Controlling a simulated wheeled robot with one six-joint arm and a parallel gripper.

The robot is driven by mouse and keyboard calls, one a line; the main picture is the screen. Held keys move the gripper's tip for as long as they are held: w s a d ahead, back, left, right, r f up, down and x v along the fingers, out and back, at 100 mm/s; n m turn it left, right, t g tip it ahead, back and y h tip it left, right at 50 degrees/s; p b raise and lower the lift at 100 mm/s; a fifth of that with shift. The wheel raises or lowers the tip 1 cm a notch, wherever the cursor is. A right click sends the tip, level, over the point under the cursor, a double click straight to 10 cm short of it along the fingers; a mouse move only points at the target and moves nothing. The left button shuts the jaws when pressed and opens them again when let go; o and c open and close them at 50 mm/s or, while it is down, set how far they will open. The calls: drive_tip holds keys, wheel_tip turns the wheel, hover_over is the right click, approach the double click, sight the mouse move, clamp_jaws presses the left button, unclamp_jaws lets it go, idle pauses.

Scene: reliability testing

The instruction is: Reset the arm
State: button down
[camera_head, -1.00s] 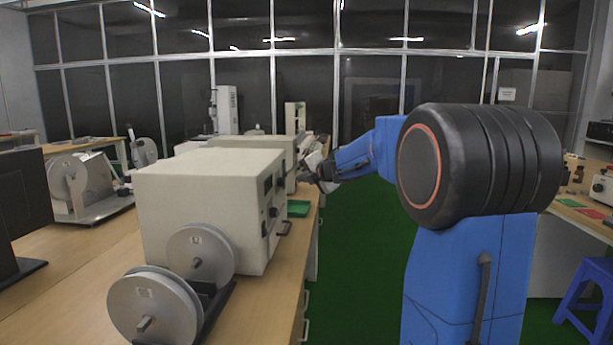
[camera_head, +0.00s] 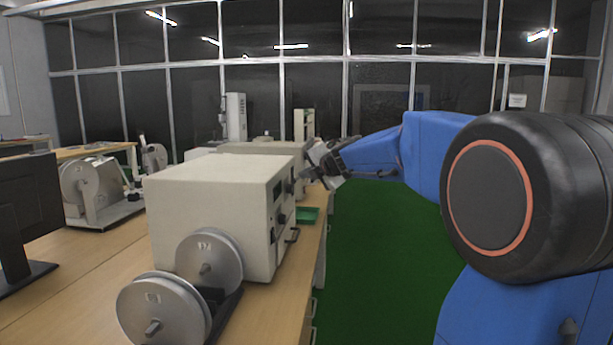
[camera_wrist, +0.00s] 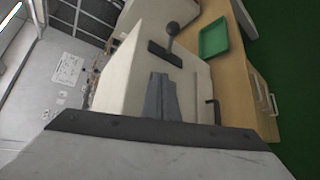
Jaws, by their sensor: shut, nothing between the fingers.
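My blue arm reaches from the right toward the bench in the head view. My gripper (camera_head: 324,162) is at the bench's right edge, beside the front of the beige box machines. In the wrist view my gripper (camera_wrist: 161,78) shows its two dark fingers side by side, closed with nothing between them. Behind the fingers is a beige machine (camera_wrist: 118,75) with a black ball-ended lever (camera_wrist: 171,34). Whether the fingertips touch the machine cannot be told.
A large beige machine (camera_head: 212,215) with two grey reels (camera_head: 165,308) stands on the wooden bench (camera_head: 262,318). A green tray (camera_head: 308,216) lies near the bench edge. A dark monitor (camera_head: 30,205) is at left. Green floor (camera_head: 375,260) lies open right of the bench.

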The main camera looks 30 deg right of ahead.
drive_tip(key=s+r+m+t+h, duration=0.2)
drive_tip(key=s+r+m+h, duration=0.1)
drive_tip(key=s+m, duration=0.4)
drive_tip(key=s+f+m+g+h, duration=0.3)
drive_tip(key=s+f+m, duration=0.2)
drive_tip(key=s+m, duration=0.45)
drive_tip(key=s+a+f+m+g+y, duration=0.2)
drive_tip(key=s+a+f, duration=0.2)
drive_tip(key=s+f, duration=0.4)
drive_tip(key=s+a+f+m+g+y, duration=0.1)
drive_tip(key=s+a+f+m+g, duration=0.1)
drive_tip(key=s+a+f, duration=0.3)
drive_tip(key=s+a+f+m+g+y, duration=0.2)
drive_tip(key=s+a+f+m+g, duration=0.1)
drive_tip(key=s+f, duration=0.8)
drive_tip(key=s+a+g, duration=0.1)
drive_tip(key=s, duration=0.4)
drive_tip(key=shift+s+a+f+y, duration=0.25)
drive_tip(key=shift+s+y, duration=0.05)
drive_tip(key=shift+s, duration=0.05)
